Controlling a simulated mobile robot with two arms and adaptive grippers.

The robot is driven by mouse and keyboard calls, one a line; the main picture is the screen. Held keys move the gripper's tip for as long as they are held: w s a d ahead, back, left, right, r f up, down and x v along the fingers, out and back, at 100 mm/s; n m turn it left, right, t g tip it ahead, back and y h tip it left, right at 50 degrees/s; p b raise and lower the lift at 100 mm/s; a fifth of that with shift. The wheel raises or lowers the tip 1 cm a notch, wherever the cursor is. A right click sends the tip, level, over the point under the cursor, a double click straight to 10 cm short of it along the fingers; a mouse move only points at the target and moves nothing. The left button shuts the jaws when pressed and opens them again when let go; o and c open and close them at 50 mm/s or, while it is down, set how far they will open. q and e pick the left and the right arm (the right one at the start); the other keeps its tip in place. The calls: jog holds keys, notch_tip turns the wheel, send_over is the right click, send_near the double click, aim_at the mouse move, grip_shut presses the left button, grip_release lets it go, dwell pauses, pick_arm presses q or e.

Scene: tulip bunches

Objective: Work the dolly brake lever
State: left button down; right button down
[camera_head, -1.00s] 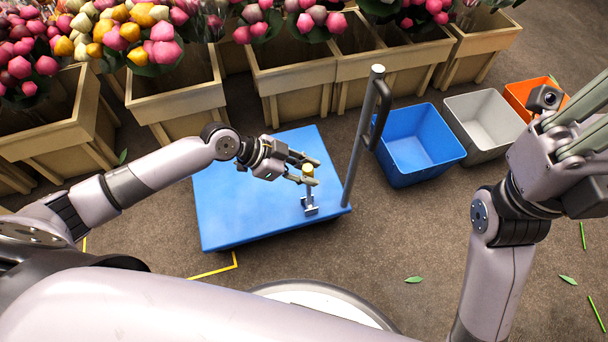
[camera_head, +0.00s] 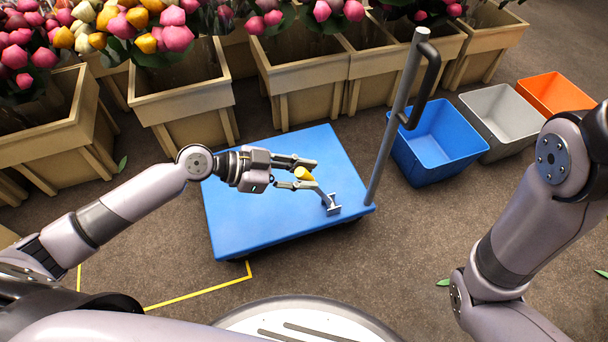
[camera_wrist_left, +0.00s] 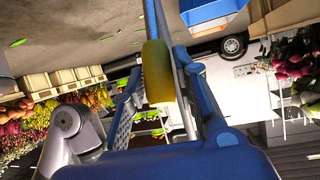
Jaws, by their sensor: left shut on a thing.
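The blue dolly (camera_head: 245,213) stands on the floor with a grey upright handle post (camera_head: 392,130) at its right corner. The brake lever is a grey rod with a yellow knob (camera_head: 303,173), rising from a small grey bracket (camera_head: 332,207) near the dolly's right end. The rod leans to the left, toward my left arm. My left gripper (camera_head: 313,173) reaches in from the left and is shut on the yellow knob. In the left wrist view the yellow knob (camera_wrist_left: 158,75) shows between the blue fingers. My right arm is at the right edge; its gripper is out of view.
Wooden planters (camera_head: 182,108) with tulip bunches line the back. Blue (camera_head: 433,165), grey (camera_head: 505,117) and orange (camera_head: 556,92) bins stand right of the dolly. Yellow tape (camera_head: 200,293) marks the floor in front. Open floor lies between the dolly and my right arm.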

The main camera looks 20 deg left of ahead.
pick_arm(q)
jog(key=shift+s+a+f, duration=0.1)
jog(key=shift+f, duration=0.05)
jog(key=c, duration=1.5)
grip_release()
jog(key=shift+c, duration=0.2)
jog(key=o, duration=0.3)
jog(key=v, duration=1.2)
